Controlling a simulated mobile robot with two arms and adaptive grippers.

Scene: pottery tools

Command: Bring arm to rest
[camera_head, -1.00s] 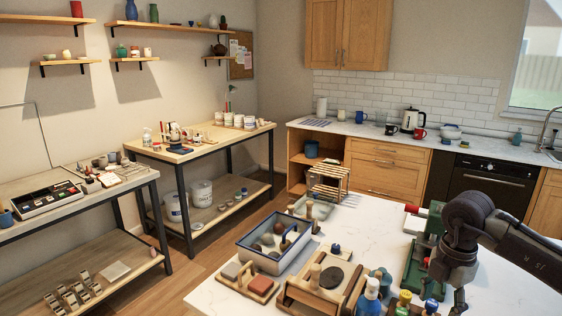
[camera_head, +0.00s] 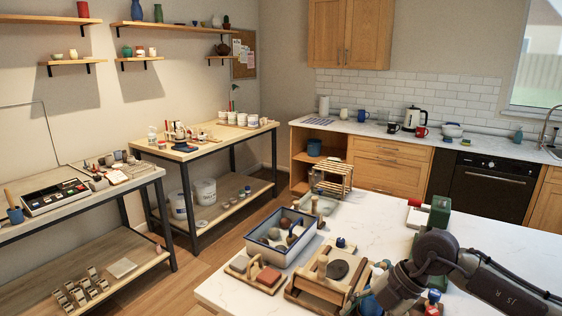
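My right arm (camera_head: 482,272) comes in from the right, low over the white worktop (camera_head: 375,213). Its dark wrist joints (camera_head: 400,285) reach left and down to the bottom edge of the picture, and the gripper's fingers do not show. My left arm and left gripper are not in view. No held object can be seen.
Near the wrist on the worktop are a wooden frame tool with a dark disc (camera_head: 337,269), a blue-rimmed tray of tools (camera_head: 252,246), sponges on a wooden board (camera_head: 269,276) and a green device (camera_head: 439,212). A wooden rack (camera_head: 331,178) stands behind. The worktop's middle is clear.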

